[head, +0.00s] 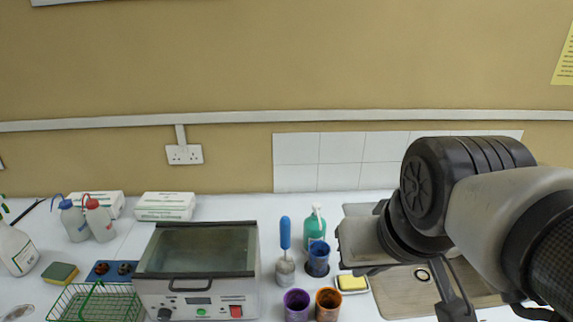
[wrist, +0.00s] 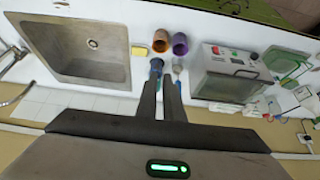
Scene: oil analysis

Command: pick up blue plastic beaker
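The blue plastic beaker (head: 318,260) stands upright on the white counter, in front of a green spray bottle (head: 314,228). In the wrist view the beaker (wrist: 156,66) shows just past the tip of the left finger, which hides part of it. I cannot tell the exact distance to the beaker.
A purple beaker (head: 297,305) and an orange-brown beaker (head: 328,303) stand in front. A blue-handled brush (head: 285,245) stands at the left, and a yellow sponge in a dish (head: 352,284) at the right. A heating bath (head: 198,290) and the sink (wrist: 85,45) flank them.

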